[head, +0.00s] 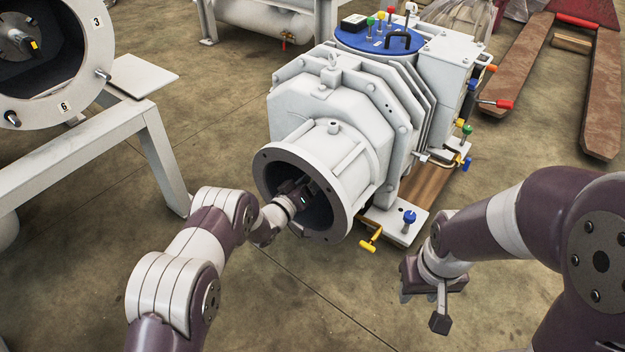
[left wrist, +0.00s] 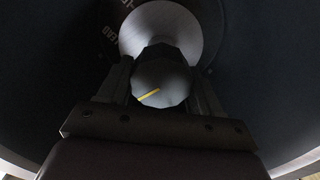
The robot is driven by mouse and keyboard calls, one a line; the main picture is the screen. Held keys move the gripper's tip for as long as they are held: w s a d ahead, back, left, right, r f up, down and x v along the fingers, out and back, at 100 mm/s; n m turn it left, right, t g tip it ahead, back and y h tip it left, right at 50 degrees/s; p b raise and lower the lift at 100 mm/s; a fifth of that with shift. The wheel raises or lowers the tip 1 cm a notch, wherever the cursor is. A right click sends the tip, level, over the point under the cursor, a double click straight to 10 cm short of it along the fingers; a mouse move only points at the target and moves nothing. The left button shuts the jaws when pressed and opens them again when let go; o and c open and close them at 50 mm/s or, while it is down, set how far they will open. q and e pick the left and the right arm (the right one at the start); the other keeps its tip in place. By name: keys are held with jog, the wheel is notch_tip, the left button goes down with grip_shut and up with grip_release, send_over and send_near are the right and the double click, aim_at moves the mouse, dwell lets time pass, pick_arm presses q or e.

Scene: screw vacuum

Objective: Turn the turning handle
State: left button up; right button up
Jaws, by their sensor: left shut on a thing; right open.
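The white screw vacuum pump (head: 330,120) stands in the middle of the head view, with a round open flange (head: 345,208) facing me. My left gripper (head: 300,200) reaches inside this opening, and its fingertips are mostly hidden there. In the left wrist view, the turning handle (left wrist: 162,85), a dark faceted knob with a yellow line, sits between the fingers of my left gripper (left wrist: 163,92). The gripper is shut on it. A pale disc (left wrist: 165,28) lies behind the knob. My right gripper (head: 438,305) hangs open and empty above the floor, right of the flange.
A yellow valve handle (head: 370,240) and a blue knob (head: 409,217) stick out low beside the flange. A red-tipped lever (head: 503,104) juts from the pump's right side. A white frame (head: 90,150) with a round housing stands at left. Floor is clear between my arms.

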pick_arm(q)
jog(key=m+p, duration=0.1)
jog(key=m, duration=0.3)
jog(key=shift+r+m, duration=0.1)
jog(key=shift+m, duration=0.2)
jog(key=shift+s+d+m+p, duration=0.1)
jog(key=shift+m+p, duration=0.25)
jog(key=shift+m, duration=1.05)
jog(key=o, duration=1)
jog(key=shift+c, duration=0.2)
jog(key=p+v, duration=0.7)
jog(key=v, duration=0.5)
jog(key=shift+s+a, duration=0.2)
jog(key=shift+s, duration=0.15)
